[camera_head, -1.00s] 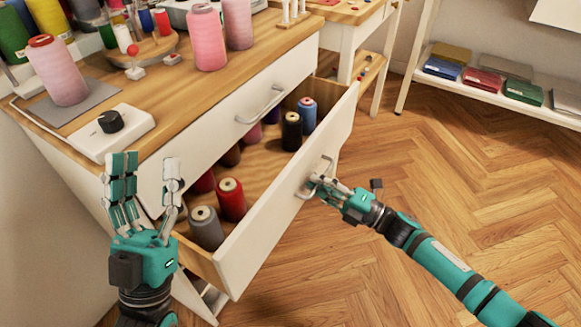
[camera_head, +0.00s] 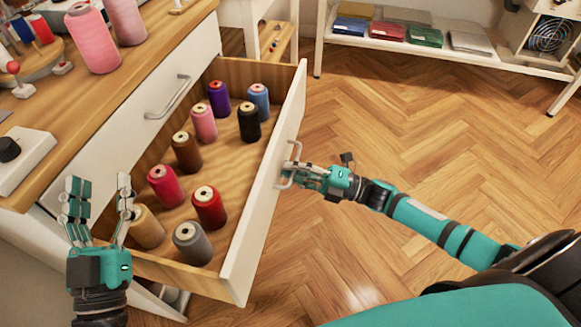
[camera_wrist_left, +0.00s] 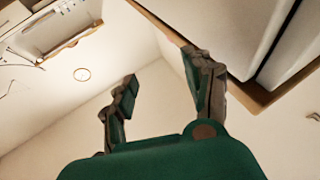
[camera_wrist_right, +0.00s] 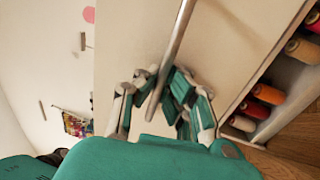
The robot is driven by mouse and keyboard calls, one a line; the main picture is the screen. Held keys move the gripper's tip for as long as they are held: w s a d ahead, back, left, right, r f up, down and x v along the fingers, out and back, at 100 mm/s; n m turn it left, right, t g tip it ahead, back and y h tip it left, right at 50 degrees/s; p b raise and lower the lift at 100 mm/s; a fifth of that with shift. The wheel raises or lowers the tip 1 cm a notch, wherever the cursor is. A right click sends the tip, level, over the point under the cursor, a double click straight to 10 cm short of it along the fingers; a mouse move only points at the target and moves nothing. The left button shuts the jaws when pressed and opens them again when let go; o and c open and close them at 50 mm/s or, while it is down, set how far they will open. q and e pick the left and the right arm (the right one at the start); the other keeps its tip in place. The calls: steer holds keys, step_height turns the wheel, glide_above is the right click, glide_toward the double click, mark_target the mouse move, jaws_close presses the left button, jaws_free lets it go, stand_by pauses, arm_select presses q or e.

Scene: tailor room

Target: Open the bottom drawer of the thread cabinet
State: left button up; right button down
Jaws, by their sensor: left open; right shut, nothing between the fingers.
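The white bottom drawer (camera_head: 265,195) of the thread cabinet (camera_head: 128,125) stands well out, with its wooden inside showing. Its metal handle (camera_head: 292,151) is on the outer front face. My right gripper (camera_head: 298,172) is shut at this handle. In the right wrist view the handle bar (camera_wrist_right: 178,40) runs down to the fingertips; I cannot tell whether they touch it. My left gripper (camera_head: 100,187) is open and empty, fingers up, beside the cabinet's near end. In the left wrist view its fingers (camera_wrist_left: 165,75) are apart with nothing between them.
Several thread spools, such as a red one (camera_head: 208,207) and a black one (camera_head: 249,122), stand in the drawer. The upper drawer's handle (camera_head: 168,98) is above. A low shelf (camera_head: 460,58) with folded cloths stands at the back. The wooden floor (camera_head: 430,130) on the right is clear.

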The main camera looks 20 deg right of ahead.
steer(key=c, duration=2)
jaws_free()
steer(key=o, duration=0.6)
steer(key=v, duration=1.2)
